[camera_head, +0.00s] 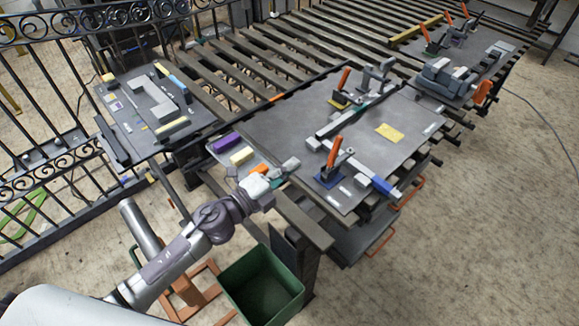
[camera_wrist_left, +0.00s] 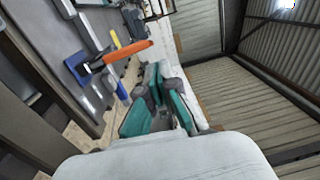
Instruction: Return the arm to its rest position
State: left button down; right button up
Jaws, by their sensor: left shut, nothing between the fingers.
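My left arm comes in from the lower left of the head view and reaches up to the front edge of the workbench. My left gripper (camera_head: 290,165) is above the near left side of the grey bench top, close to a clamp with an orange handle. In the left wrist view my left gripper (camera_wrist_left: 162,78) shows its dark fingers with teal parts, closed and with nothing held. My right gripper is not in view.
The grey bench plate (camera_head: 375,165) carries toggle clamps and a yellow pad (camera_head: 389,132). A small tray beside my gripper holds a purple block (camera_head: 224,142). A black scrolled gate (camera_head: 50,120) is at left.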

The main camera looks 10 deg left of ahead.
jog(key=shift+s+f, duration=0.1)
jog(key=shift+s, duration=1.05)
